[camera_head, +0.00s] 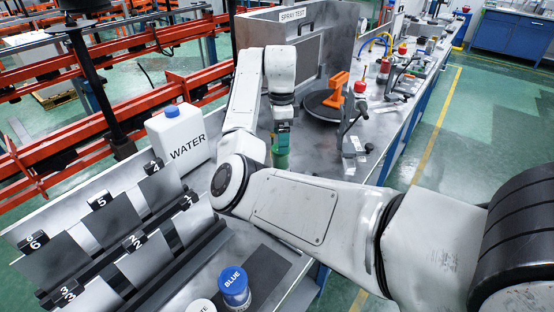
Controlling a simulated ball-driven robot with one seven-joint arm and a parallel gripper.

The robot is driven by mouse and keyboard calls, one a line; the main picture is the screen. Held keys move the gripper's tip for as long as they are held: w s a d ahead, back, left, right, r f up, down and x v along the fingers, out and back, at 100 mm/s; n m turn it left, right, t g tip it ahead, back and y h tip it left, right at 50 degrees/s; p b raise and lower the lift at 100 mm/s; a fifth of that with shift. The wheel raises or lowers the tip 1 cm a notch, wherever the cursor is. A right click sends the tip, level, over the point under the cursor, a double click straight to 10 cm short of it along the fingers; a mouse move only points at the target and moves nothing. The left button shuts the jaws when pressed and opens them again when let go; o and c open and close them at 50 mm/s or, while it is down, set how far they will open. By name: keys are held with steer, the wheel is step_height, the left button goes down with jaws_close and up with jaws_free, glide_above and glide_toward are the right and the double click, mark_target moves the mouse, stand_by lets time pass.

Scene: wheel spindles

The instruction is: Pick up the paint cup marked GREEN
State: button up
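A green cup (281,158) stands on or just above the grey bench, beyond my arm's elbow. Its lower part is partly hidden by my arm, and no marking is readable on it. My gripper (282,127) points down right at the cup's top. The fingers are too small and overlapped to tell whether they are open or closed around it.
A cup marked BLUE (234,287) and a partly cut-off white-lidded cup (203,306) stand at the near edge. A WATER jug (182,135) and numbered panels (103,222) are left. A dark turntable (322,105) with an orange object (337,88) lies right of my gripper.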

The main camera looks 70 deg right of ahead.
mark_target(281, 160)
steer(key=shift+s+a+f+p, duration=0.1)
steer(key=shift+f+p, duration=0.2)
steer(key=shift+f, duration=1.5)
steer(key=shift+a+f+p, duration=0.1)
steer(key=shift+f+p, duration=0.2)
steer(key=shift+f, duration=1.45)
steer(key=c, duration=1.4)
